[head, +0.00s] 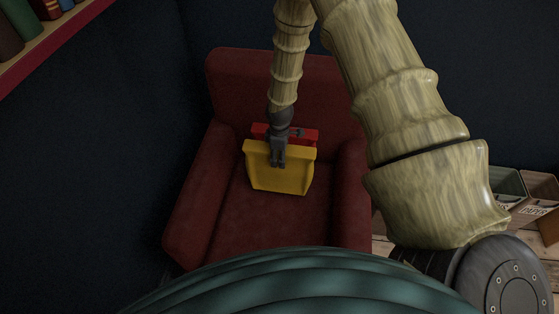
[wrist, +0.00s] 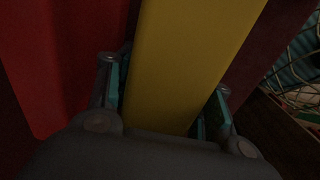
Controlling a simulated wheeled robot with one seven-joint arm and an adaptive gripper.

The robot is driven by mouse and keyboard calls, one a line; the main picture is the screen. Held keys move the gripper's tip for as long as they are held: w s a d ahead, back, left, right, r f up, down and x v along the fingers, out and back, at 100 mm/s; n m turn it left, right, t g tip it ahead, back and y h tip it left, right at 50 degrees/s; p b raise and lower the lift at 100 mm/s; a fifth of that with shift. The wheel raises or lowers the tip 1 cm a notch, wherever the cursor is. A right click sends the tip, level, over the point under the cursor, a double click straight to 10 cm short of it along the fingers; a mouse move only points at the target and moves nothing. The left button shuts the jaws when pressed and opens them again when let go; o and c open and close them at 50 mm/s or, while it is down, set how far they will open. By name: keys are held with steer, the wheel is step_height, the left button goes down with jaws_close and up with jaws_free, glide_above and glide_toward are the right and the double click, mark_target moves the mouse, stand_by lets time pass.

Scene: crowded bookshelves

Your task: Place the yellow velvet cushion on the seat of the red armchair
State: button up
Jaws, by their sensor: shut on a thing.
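The yellow velvet cushion (head: 279,175) hangs over the seat of the red armchair (head: 232,222) in the head view. My gripper (head: 278,160) is shut on the cushion's upper edge from above. In the wrist view the cushion (wrist: 185,60) runs between the two fingers of my gripper (wrist: 165,105). Whether the cushion's lower edge touches the seat I cannot tell. A bright red object (head: 304,134) shows just behind the cushion, against the backrest; its shape is mostly hidden.
The armchair's armrests (head: 196,210) flank the seat. A red shelf with books (head: 50,45) is at the upper left. Open boxes (head: 535,190) stand on the floor at the right. The front part of the seat is bare.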

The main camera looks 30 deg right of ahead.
steer(key=shift+f+p, duration=0.3)
steer(key=shift+f, duration=1.4)
steer(key=o, duration=1.6)
steer(key=shift+r+b, duration=1.45)
steer(key=shift+r, duration=4.7)
steer(key=shift+r, duration=0.1)
